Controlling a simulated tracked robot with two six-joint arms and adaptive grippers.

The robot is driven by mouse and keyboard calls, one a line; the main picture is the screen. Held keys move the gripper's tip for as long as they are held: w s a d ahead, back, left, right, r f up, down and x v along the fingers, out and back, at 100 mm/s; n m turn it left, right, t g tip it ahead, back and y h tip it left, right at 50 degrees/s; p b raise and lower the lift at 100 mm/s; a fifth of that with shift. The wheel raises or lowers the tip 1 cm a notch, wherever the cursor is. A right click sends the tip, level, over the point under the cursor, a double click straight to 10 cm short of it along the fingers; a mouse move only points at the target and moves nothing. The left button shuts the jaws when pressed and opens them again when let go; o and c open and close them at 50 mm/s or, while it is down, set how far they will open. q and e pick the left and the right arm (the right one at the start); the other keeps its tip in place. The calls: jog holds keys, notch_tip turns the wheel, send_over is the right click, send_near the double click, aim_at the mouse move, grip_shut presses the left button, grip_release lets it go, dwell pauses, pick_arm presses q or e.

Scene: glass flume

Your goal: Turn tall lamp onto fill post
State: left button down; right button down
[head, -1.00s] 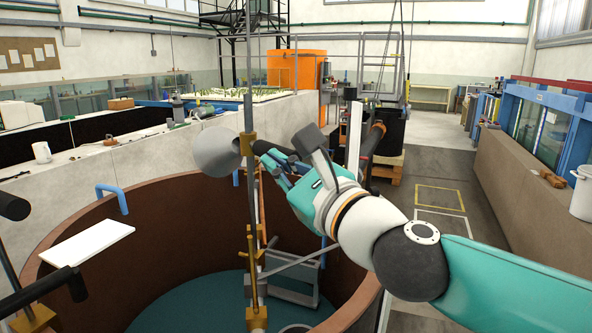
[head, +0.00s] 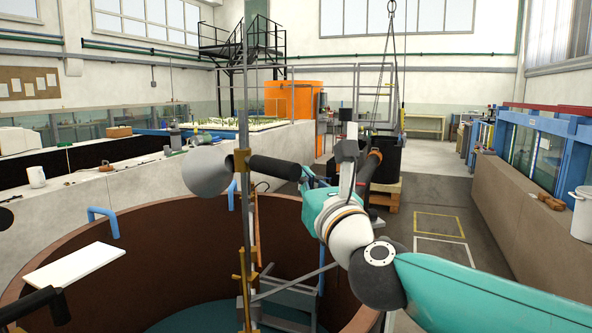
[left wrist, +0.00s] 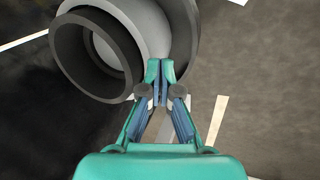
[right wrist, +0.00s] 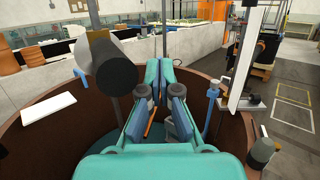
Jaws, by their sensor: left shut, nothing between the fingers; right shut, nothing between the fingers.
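The tall lamp has a grey cone head (head: 209,172), a black cylindrical body (head: 274,167) and a brass clamp on an upright pole (head: 245,215). The body points right, the cone left. In the right wrist view, the black body (right wrist: 116,66) is large, left of my right gripper. My right gripper (head: 306,182) is shut and empty, just right of the body's end; contact cannot be told. My left gripper (left wrist: 160,68) is shut and empty in its wrist view, out of the head view. I cannot tell for sure which post is the fill post.
A brown round tank (head: 165,238) lies below the lamp. Another black lamp body (head: 38,303) is at lower left. A blue post (right wrist: 211,115) stands right of my right gripper.

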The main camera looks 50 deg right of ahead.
jog(key=x, duration=0.4)
jog(key=shift+w+d+r+p, duration=0.1)
jog(key=shift+d+r+p, duration=0.1)
jog(key=shift+d+p, duration=0.1)
jog(key=shift+r, duration=0.15)
dwell(1.0)
